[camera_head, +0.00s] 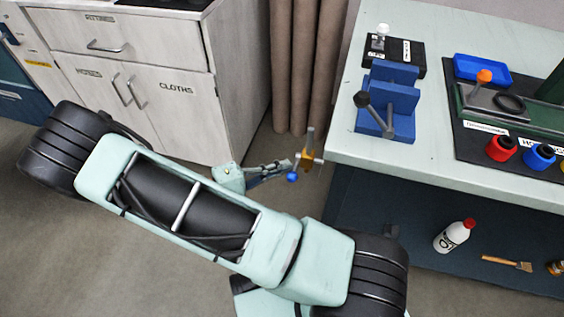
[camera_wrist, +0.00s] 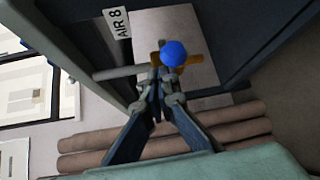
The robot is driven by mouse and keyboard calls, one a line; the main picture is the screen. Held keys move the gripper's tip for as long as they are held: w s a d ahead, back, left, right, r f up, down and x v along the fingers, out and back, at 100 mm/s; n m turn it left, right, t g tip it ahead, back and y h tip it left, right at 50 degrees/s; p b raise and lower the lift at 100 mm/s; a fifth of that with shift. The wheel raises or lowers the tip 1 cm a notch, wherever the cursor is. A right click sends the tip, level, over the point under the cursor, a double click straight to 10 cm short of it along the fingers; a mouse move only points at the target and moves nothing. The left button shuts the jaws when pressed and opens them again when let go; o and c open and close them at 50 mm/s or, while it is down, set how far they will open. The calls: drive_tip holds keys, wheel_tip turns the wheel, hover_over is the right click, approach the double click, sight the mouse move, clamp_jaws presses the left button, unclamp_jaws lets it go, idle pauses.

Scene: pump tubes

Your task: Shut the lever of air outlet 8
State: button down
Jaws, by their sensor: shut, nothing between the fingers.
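Air outlet 8 has a brass-orange valve body (camera_head: 308,159) beside the bench's left front corner. Its lever ends in a blue ball knob (camera_head: 292,177). The wrist view shows the knob (camera_wrist: 173,54) in front of the brass body (camera_wrist: 194,63), with a white "AIR 8" label (camera_wrist: 117,24) at upper left. My gripper (camera_head: 289,165) is shut and empty, just left of the valve. In the wrist view, the fingertips (camera_wrist: 158,77) are just below and left of the knob. I cannot tell whether they touch the knob or lever; most of the lever is hidden.
The bench top (camera_head: 430,165) lies to the right, with a blue vise (camera_head: 388,100) and tools on it. A bottle (camera_head: 454,236) and a brush (camera_head: 507,263) are on the shelf below. Brown pipes (camera_head: 305,60) stand behind the valve. A drawer cabinet (camera_head: 150,80) is at left.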

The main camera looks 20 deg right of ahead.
drive_tip(key=shift+s+a+f+m+h+b, duration=0.15)
drive_tip(key=shift+f+m+h+b, duration=0.1)
drive_tip(key=shift+f+b, duration=0.2)
drive_tip(key=shift+s+d+f+m+h+b, duration=0.15)
drive_tip(key=shift+f+m+b, duration=0.15)
drive_tip(key=shift+f, duration=0.2)
drive_tip(key=shift+r, duration=0.1)
wheel_tip(320, 180, up, 4)
drive_tip(key=w+p, duration=0.2)
drive_tip(key=w, duration=0.1)
drive_tip(key=w+a+f, duration=0.1)
drive_tip(key=a+f, duration=0.6)
drive_tip(key=a, duration=0.1)
drive_tip(key=shift+w+a, duration=0.15)
drive_tip(key=shift+a, duration=0.1)
